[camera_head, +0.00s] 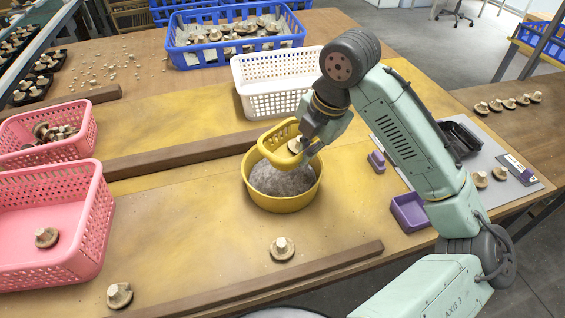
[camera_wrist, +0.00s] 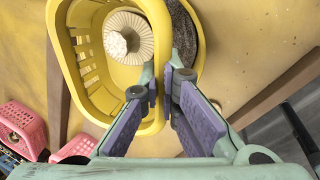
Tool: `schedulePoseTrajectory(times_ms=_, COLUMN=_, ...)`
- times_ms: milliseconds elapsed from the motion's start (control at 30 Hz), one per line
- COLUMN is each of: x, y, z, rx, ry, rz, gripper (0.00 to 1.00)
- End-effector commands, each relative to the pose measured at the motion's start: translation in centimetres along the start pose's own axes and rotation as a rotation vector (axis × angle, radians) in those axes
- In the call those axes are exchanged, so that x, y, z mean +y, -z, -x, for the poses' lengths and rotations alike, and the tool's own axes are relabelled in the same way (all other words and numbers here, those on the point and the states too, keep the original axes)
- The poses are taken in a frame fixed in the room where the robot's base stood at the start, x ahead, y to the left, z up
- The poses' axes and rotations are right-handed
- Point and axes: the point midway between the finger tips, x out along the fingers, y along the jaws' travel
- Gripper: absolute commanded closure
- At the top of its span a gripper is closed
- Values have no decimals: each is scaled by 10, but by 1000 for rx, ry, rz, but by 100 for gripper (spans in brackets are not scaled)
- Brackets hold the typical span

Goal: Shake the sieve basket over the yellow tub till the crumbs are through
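The sieve basket (camera_head: 274,139) is yellow with slotted walls, held tilted above the back of the yellow tub (camera_head: 284,204). A mushroom (camera_head: 295,145) lies in it. In the wrist view the basket (camera_wrist: 76,70) fills the upper left, with the pale mushroom (camera_wrist: 127,38) inside. My gripper (camera_head: 306,147) is at its right side; in the wrist view my gripper's purple pads (camera_wrist: 165,84) are closed on its right wall. The tub holds a heap of grey crumbs (camera_head: 284,180). Part of the tub is hidden behind the basket. I cannot tell whether crumbs remain in the basket.
A white basket (camera_head: 261,103) stands just behind the tub. Two pink baskets (camera_head: 82,205) are at left, a blue crate (camera_head: 235,61) at the back. Wooden strips (camera_head: 170,160) cross the table. A loose mushroom (camera_head: 282,249) lies in front; a purple box (camera_head: 410,213) is at right.

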Motion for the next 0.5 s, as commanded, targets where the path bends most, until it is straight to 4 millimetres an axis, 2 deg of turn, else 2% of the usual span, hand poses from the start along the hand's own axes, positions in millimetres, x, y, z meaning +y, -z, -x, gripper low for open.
schedulePoseTrajectory(times_ms=100, x=4, y=0, z=13, rx=0, ry=-1, rz=0, gripper=100)
schedulePoseTrajectory(times_ms=500, x=12, y=0, z=42, rx=0, ry=-1, rz=0, gripper=100)
